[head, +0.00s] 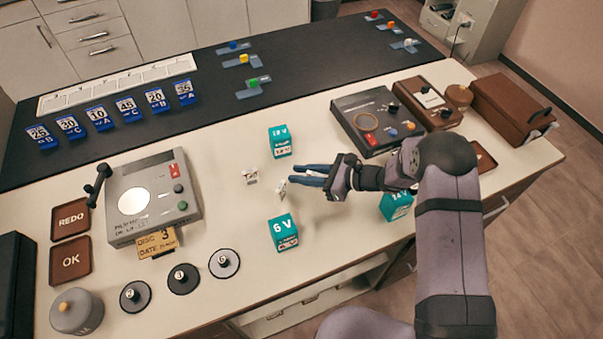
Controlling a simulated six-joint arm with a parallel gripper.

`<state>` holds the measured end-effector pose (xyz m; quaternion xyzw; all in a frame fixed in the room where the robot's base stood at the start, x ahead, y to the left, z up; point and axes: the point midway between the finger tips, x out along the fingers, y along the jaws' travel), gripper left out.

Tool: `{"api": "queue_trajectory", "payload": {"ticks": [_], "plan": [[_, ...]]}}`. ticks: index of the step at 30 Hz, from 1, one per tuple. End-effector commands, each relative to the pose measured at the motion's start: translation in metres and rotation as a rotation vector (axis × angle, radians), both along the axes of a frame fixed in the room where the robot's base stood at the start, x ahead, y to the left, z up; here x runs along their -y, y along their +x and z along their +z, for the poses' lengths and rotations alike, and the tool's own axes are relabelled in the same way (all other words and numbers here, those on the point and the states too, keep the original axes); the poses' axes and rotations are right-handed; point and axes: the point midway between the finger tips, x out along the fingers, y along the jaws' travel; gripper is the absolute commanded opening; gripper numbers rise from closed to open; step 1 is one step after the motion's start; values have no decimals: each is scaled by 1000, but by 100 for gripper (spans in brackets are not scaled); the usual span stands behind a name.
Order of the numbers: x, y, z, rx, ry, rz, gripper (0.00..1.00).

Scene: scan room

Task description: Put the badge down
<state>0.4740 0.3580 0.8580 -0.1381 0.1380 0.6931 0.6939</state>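A small white badge (282,188) with dark marks shows at the tips of my gripper (293,176), tilted, over the middle of the pale tabletop. The blue fingers are close together and appear shut on it; their contact with it is too small to see clearly. Another small white badge-like piece (250,177) stands on the table just left of the fingertips. A teal 12 V block (280,141) stands behind the gripper and a teal 6 V block (284,233) in front of it.
A grey machine (150,196) with a dial stands at left, near brown REDO (71,219) and OK (71,261) trays. Several round knobbed weights stand along the front edge. A dark control box (377,119) is at right. Another teal block (397,204) is partly behind my arm.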

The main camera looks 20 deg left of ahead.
Motion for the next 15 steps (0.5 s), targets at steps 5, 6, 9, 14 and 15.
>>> {"api": "queue_trajectory", "payload": {"ticks": [5,6,9,14,15], "plan": [[0,0,0,0,0,0,29],[0,0,0,0,0,0,29],[0,0,1,0,0,0,29],[1,0,5,0,0,0,29],[5,1,5,1,0,-2,29]]}}
